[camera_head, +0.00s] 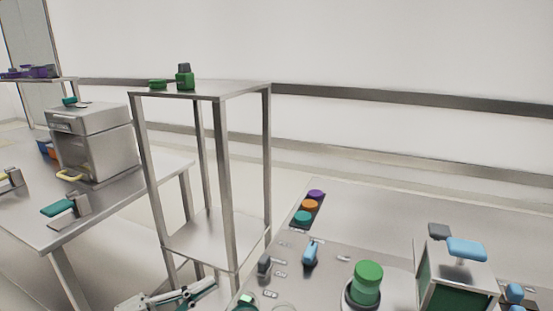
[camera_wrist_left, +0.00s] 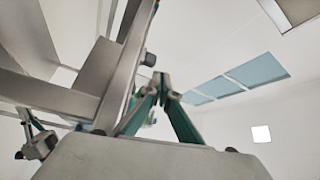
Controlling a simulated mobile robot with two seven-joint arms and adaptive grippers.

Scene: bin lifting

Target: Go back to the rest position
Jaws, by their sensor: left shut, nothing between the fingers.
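My left gripper (camera_head: 207,287) is at the bottom edge of the head view, in front of the tall metal stand and left of the control table. Only part of it shows there. In the left wrist view its dark and teal fingers (camera_wrist_left: 160,80) come together at the tips, with nothing held between them. The gripper is shut and empty. My right gripper does not show clearly in either view.
The metal stand (camera_head: 235,92) carries a green bottle (camera_head: 185,78) and a green lid (camera_head: 157,85). The control table (camera_head: 390,222) at right holds buttons, a green knob (camera_head: 368,278) and a box (camera_head: 458,285). A grey machine (camera_head: 95,140) stands on the left table (camera_head: 25,212).

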